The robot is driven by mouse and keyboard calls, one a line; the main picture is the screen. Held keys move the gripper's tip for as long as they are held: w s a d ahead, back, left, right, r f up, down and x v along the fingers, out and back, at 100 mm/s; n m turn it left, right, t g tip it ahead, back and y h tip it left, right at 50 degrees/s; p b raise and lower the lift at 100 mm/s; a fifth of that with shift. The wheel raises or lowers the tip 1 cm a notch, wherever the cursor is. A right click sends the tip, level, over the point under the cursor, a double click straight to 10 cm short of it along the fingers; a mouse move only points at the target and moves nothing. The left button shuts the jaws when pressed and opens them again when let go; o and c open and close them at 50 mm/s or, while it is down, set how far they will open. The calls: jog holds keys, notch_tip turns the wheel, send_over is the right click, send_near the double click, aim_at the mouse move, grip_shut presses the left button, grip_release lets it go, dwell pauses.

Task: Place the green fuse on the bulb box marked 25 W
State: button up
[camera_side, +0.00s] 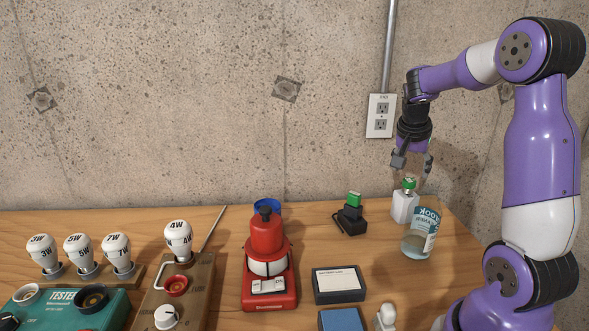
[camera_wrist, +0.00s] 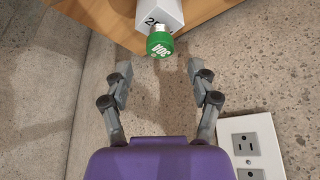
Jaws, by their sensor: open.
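The green fuse (camera_side: 409,183) stands upright on a small white box (camera_side: 402,207) at the back right of the table. In the wrist view the fuse (camera_wrist: 159,45) shows a round green top with white lettering, and the white box (camera_wrist: 155,14) bears a partly hidden marking that starts with 2. My gripper (camera_side: 413,161) is open just above the fuse. In the wrist view its fingertips (camera_wrist: 159,69) are spread apart with nothing between them, and the fuse top lies just beyond them. I see no contact between fingers and fuse.
A clear labelled jar (camera_side: 421,236) stands close to the white box, in front. A black device with a green top (camera_side: 351,216) is to the left. A red lamp unit (camera_side: 267,262), bulbs (camera_side: 118,254) and a teal tester (camera_side: 65,308) stand further left. The concrete wall with an outlet (camera_side: 381,115) is behind.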

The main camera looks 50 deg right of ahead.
jog(key=v, duration=0.8)
jog(key=s+a+f+n+t+y, duration=0.1)
jog(key=a+n+t+y, duration=0.1)
jog(key=a+n, duration=0.6)
jog(key=s+a+f+n+t+y, duration=0.1)
jog(key=a+n, duration=0.7)
jog(key=a, duration=0.9)
jog(key=shift+s+a+f+n+t+y, duration=0.15)
jog(key=shift+s+f+n+t+y, duration=0.2)
jog(key=shift+f+t+y, duration=0.45)
jog(key=shift+r, duration=0.2)
